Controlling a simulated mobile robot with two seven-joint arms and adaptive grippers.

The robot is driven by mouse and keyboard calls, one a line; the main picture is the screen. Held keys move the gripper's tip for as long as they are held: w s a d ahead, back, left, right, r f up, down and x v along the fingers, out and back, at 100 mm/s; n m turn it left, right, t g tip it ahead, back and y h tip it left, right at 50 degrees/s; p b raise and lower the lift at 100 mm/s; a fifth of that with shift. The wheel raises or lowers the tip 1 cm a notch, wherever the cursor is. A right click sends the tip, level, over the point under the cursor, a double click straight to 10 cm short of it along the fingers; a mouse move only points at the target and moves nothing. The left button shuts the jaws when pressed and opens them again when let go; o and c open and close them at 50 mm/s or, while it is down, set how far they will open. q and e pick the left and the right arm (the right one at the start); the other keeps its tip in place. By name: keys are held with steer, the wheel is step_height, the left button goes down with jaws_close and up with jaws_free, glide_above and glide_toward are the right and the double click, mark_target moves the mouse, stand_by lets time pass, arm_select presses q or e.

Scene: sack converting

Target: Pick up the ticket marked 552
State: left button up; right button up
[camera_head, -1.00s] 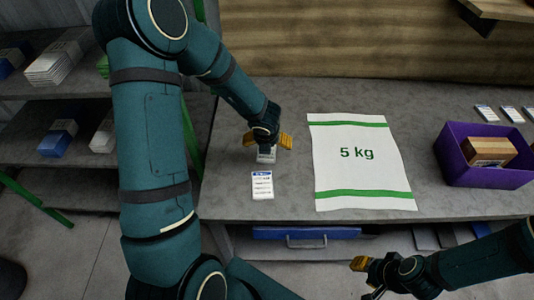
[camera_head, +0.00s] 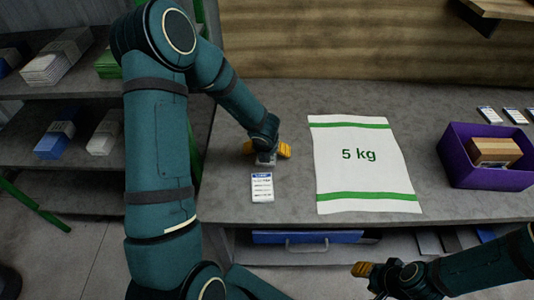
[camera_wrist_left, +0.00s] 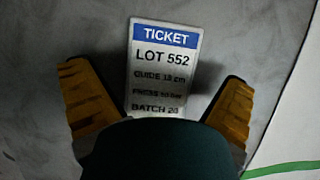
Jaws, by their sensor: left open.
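The ticket marked LOT 552 (camera_wrist_left: 163,62) shows upright in the left wrist view, white with a blue header; its lowest edge is cut off by my gripper body. In the head view a ticket (camera_head: 265,160) lies mostly hidden under my left gripper (camera_head: 266,151). My left gripper is open, with one yellow finger on each side of the ticket in the wrist view (camera_wrist_left: 160,108). Another ticket (camera_head: 262,187) lies just nearer on the table; its number is too small to read. My right gripper (camera_head: 362,269) is at the lower right, away from the tickets; its opening is unclear.
A white sack (camera_head: 362,170) marked 5 kg lies flat to the right of the tickets. A purple bin (camera_head: 490,178) with a brown block (camera_head: 493,152) stands farther right. Several tickets lie at the back right. Shelves with stacks (camera_head: 60,140) stand at the left.

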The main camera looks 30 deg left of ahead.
arm_select(q)
steer(key=shift+f, duration=0.2)
stand_by(0.3)
steer(key=c, duration=1.3)
steer(key=shift+o, duration=0.2)
steer(key=shift+r, duration=0.1)
